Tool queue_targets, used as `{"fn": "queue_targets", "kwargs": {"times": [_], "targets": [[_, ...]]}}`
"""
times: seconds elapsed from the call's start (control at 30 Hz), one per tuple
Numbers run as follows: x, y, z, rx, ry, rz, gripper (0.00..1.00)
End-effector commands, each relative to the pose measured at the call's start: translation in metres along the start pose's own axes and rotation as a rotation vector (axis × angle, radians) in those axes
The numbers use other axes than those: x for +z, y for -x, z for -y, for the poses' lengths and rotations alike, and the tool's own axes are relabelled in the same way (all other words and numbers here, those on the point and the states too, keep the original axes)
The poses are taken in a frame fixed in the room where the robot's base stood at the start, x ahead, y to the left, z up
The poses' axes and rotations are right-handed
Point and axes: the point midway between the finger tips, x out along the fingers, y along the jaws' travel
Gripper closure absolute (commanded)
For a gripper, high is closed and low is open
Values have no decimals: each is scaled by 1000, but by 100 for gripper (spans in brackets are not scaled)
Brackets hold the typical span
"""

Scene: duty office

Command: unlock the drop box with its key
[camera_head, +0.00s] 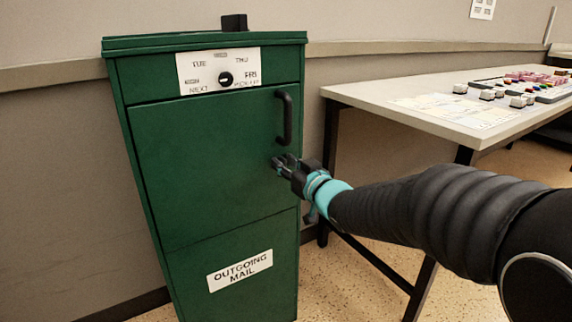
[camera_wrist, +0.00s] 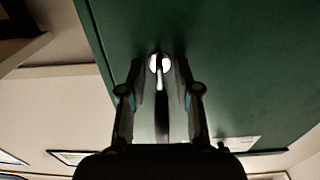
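The green drop box (camera_head: 215,165) stands upright against the wall, its door closed, with a black handle (camera_head: 284,118) at the door's upper right. My gripper (camera_head: 283,162) is at the door's right side, below the handle. In the wrist view, a bright round lock face (camera_wrist: 153,63) shows on the green door. A key with a shiny shaft and a dark head (camera_wrist: 162,115) points straight at it and appears to be in it. My gripper's two fingers (camera_wrist: 159,75) stand apart on either side of the key, with gaps showing. The head view hides the lock and key behind my gripper.
A dial plate (camera_head: 218,71) is above the door, and an "OUTGOING MAIL" label (camera_head: 240,270) below it. A white table (camera_head: 440,120) with papers and small blocks stands to the right, its dark legs near my arm. Speckled floor shows between box and table.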

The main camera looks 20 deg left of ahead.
Motion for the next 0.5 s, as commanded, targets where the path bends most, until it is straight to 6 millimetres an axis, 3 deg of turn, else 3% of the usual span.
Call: {"fn": "queue_targets", "kwargs": {"times": [0.17,0.3,0.33,0.5], "targets": [[0,0,0,0,0,0,68],[0,0,0,0,0,0,98],[0,0,0,0,0,0,100],[0,0,0,0,0,0,100]]}}
